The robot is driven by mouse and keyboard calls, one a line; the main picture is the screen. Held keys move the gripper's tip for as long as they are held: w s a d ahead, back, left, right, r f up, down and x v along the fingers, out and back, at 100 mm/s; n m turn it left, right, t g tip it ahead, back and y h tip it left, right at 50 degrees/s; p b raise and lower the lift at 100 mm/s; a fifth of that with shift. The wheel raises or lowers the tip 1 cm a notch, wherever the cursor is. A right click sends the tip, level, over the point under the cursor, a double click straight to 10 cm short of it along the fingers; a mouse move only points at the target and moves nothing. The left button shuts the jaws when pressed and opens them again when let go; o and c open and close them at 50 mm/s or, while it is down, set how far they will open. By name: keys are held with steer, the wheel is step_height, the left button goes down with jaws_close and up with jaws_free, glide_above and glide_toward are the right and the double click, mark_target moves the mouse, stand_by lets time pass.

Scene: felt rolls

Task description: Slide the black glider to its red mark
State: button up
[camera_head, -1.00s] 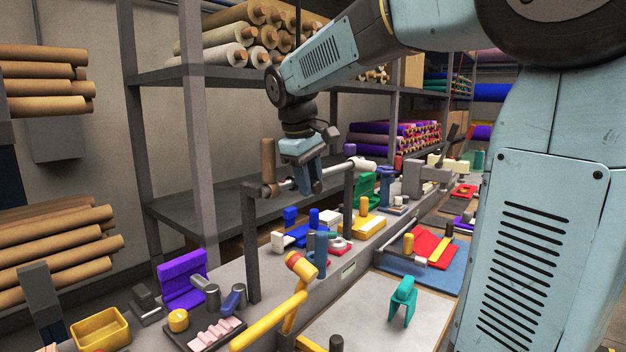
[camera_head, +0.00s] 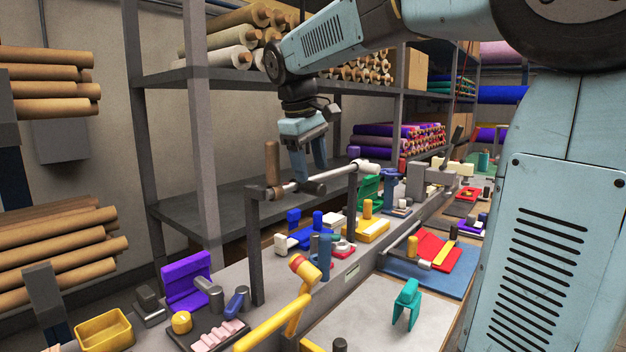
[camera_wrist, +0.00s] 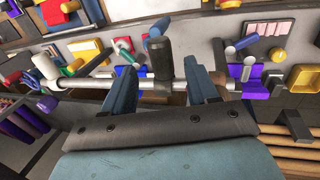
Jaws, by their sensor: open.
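A pale rod (camera_head: 336,175) lies across two dark upright posts, and it also crosses the wrist view (camera_wrist: 100,86). The black glider (camera_head: 314,188) is a dark collar on this rod, left of its middle in the head view. In the wrist view the black glider (camera_wrist: 161,62) shows as a dark block on the rod. My gripper (camera_head: 311,174) is open just above the glider. In the wrist view my gripper's fingers (camera_wrist: 162,88) stand apart on either side of it, with gaps. I cannot pick out the red mark on the rod.
A brown upright peg (camera_head: 272,162) stands at the rod's left end, and a white sleeve (camera_head: 366,167) is at its right end. The dark posts (camera_head: 256,250) rise from a bench crowded with coloured fixtures. A yellow handle (camera_head: 275,322) stands in front.

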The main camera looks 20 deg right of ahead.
steer(key=v, duration=0.9)
steer(key=shift+s, duration=0.1)
